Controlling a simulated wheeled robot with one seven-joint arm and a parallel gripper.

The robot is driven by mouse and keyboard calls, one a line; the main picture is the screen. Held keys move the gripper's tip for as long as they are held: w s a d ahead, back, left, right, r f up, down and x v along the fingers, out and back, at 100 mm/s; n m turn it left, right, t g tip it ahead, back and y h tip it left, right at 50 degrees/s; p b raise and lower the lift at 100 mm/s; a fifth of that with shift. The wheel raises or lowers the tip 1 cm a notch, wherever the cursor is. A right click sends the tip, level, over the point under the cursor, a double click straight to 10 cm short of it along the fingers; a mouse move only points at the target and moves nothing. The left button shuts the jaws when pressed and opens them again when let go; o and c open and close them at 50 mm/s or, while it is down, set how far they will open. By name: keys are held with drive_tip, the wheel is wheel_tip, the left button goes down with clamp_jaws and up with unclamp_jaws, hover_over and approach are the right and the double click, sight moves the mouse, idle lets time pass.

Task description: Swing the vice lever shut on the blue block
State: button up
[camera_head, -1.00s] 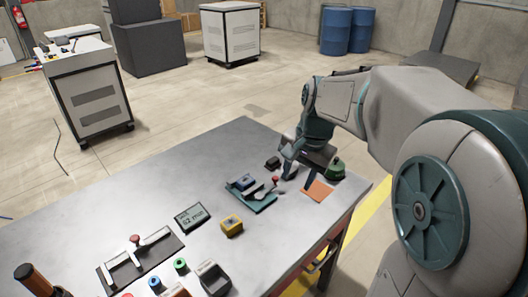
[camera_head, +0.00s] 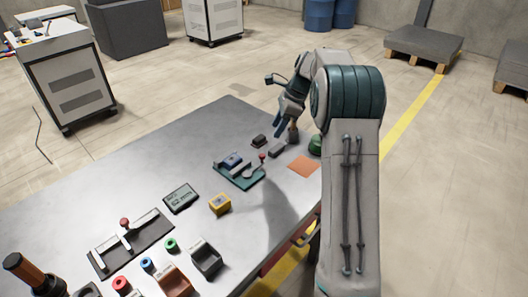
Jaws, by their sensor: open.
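The vice (camera_head: 240,179) is a teal base on the table with grey jaws. The blue block (camera_head: 233,160) sits between or beside its jaws; how tightly it is held cannot be told. The vice lever (camera_head: 262,156) ends in a red knob at the right side of the vice. My gripper (camera_head: 285,130) is open, fingers pointing down, above and behind the lever to its right, apart from it. Nothing shows between the fingers.
Small dark blocks (camera_head: 259,140) lie beyond the vice, with a green domed thing (camera_head: 315,145) and an orange square (camera_head: 303,166) to the right. A yellow box (camera_head: 220,203), a display (camera_head: 181,198) and a red-knobbed fixture (camera_head: 132,243) stand nearer. The table's left part is clear.

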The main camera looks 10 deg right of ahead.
sight(262, 155)
drive_tip(key=x, duration=1.2)
drive_tip(key=shift+p, duration=0.35)
drive_tip(key=shift+d, duration=0.1)
drive_tip(key=c, duration=0.9)
